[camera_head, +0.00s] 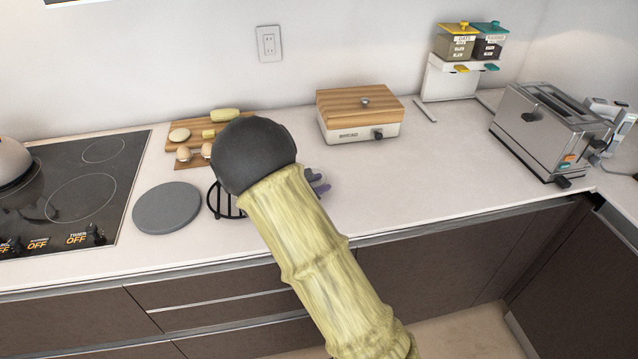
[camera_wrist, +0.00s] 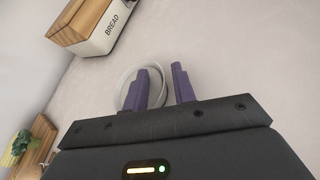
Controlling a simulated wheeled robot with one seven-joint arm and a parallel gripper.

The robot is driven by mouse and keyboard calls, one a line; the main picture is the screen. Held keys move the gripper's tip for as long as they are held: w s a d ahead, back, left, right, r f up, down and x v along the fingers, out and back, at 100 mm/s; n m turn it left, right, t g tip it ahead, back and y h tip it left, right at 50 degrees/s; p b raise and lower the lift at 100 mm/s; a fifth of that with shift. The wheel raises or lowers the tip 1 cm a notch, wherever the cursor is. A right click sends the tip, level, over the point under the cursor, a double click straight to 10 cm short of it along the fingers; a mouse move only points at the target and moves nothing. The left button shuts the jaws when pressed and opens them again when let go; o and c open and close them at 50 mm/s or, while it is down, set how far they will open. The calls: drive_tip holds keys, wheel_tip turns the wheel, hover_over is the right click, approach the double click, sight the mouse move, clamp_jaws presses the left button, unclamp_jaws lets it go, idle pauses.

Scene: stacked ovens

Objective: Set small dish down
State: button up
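My gripper shows in the wrist view (camera_wrist: 166,68) with two purple fingers and a narrow gap between them. A small pale round dish (camera_wrist: 125,75) is at the left finger, which stands inside or in front of its rim. The right finger is just outside the rim, and I see no firm grip on it. In the head view my gripper (camera_head: 319,183) is low over the counter, mostly hidden behind my wrist. The dish cannot be made out there. Whether it touches the counter is unclear.
The white counter (camera_head: 420,165) is clear to the right of my gripper. A wood-lidded bread box (camera_head: 358,128) stands behind it. A black rack (camera_head: 224,207), a grey round plate (camera_head: 167,208) and a board with food (camera_head: 172,143) are to the left. A toaster (camera_head: 548,130) is at right.

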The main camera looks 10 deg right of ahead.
drive_tip(key=v, duration=1.1)
drive_tip(key=shift+s+a+r, duration=0.1)
drive_tip(key=shift+s+a, duration=0.15)
drive_tip(key=shift+a, duration=0.05)
drive_tip(key=s+d+m+g, duration=0.1)
drive_tip(key=d, duration=0.1)
drive_tip(key=s+d+f+m+g, duration=0.1)
drive_tip(key=s+d, duration=0.1)
drive_tip(key=shift+f+m+g+y, duration=0.1)
drive_tip(key=shift+m+g+y, duration=0.2)
drive_tip(key=shift+y, duration=0.1)
drive_tip(key=s+d+m+g+y, duration=0.1)
drive_tip(key=s+d+m+y, duration=0.2)
drive_tip(key=s+m+y, duration=0.2)
drive_tip(key=s+d+m+g+y, duration=0.1)
drive_tip(key=s+d+m+y, duration=0.2)
drive_tip(key=s+m, duration=0.9)
drive_tip(key=shift+f+m+y, duration=0.2)
drive_tip(key=shift+m+y, duration=0.6)
drive_tip(key=shift+y, duration=0.4)
drive_tip(key=shift+s+d, duration=0.1)
